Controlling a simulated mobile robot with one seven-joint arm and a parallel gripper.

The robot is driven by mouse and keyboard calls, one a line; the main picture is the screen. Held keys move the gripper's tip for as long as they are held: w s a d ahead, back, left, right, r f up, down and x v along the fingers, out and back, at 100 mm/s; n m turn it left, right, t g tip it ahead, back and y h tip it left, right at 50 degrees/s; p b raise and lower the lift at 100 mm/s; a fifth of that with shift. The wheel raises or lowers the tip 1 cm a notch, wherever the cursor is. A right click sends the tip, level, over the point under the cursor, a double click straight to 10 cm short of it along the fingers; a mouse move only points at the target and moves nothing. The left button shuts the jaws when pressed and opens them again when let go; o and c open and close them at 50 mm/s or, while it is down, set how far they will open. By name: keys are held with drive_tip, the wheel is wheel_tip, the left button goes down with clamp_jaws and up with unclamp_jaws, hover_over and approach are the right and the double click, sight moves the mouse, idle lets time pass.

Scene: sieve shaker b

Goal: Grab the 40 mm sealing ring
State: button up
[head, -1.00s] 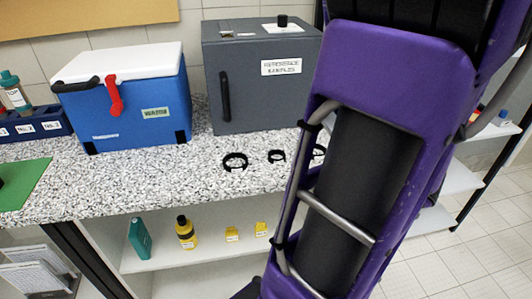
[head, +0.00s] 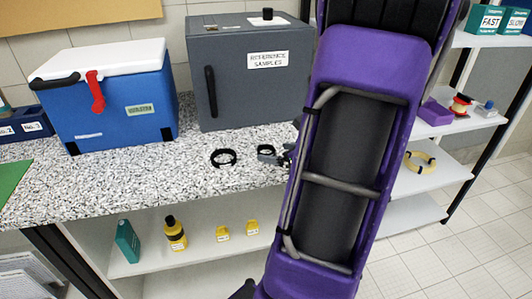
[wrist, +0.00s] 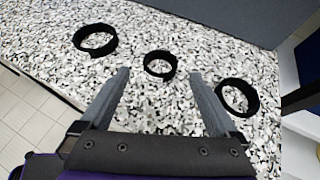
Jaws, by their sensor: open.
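Three black rings lie on the speckled counter in the wrist view: a left ring (wrist: 80,37), a smaller middle ring (wrist: 160,75) and a right ring (wrist: 252,101). No size marking is readable, so I cannot tell which is 40 mm by label. My gripper (wrist: 160,78) is open and empty, with its fingertips to either side of the middle ring's near edge in the picture. Its height above the counter is unclear. The head view shows one ring (head: 223,165) and the middle ring (head: 266,153) left of my arm. My arm hides the third ring there.
A grey cabinet (head: 250,85) labelled "Reference samples" and a blue cooler (head: 120,110) stand behind the rings. The counter (head: 190,190) around the rings is clear. Bottles and small yellow items sit on the shelf below (head: 200,250). A side shelf (head: 440,175) stands right.

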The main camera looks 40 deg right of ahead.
sight(262, 149)
drive_tip(key=x, duration=0.3)
drive_tip(key=shift+w, duration=0.4)
drive_tip(key=c, duration=1.4)
